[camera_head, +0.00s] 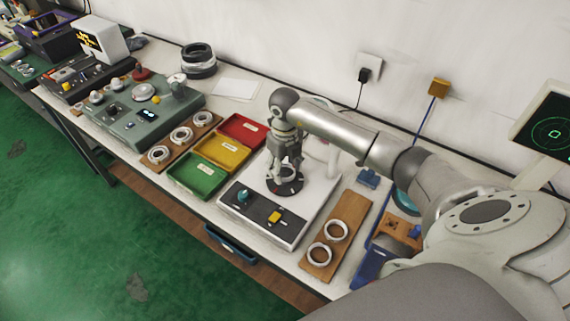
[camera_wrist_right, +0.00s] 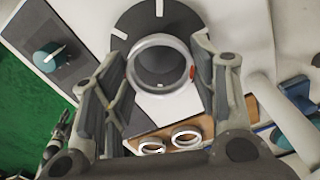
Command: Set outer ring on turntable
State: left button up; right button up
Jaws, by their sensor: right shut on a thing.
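The turntable is a black disc with white marks (camera_head: 289,188) on a white machine; it also shows at the top of the wrist view (camera_wrist_right: 130,22). My right gripper (camera_head: 284,175) points down over the disc. In the wrist view its fingers (camera_wrist_right: 160,58) are shut on a shiny metal outer ring (camera_wrist_right: 160,92), one on each side. The ring overlaps the disc in that view, with a small red mark beside its right edge. I cannot tell whether the ring touches the disc. In the head view the fingers mostly hide the ring.
A wooden board (camera_head: 350,212) with two rings (camera_head: 319,255) lies right of the machine. The machine's front panel (camera_head: 258,212) has a teal knob and a yellow button. Green, yellow and red trays (camera_head: 222,152) stand left. A blue bin (camera_head: 370,268) is at right.

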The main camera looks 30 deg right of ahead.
jog(key=shift+f, duration=0.35)
jog(key=shift+f+b, duration=0.7)
jog(key=shift+b, duration=0.1)
dwell(1.2)
dwell(0.7)
jog(key=o, duration=1.1)
jog(key=shift+o, duration=0.2)
jog(key=shift+r, duration=0.1)
notch_tip(320, 180, up, 12)
dwell(0.4)
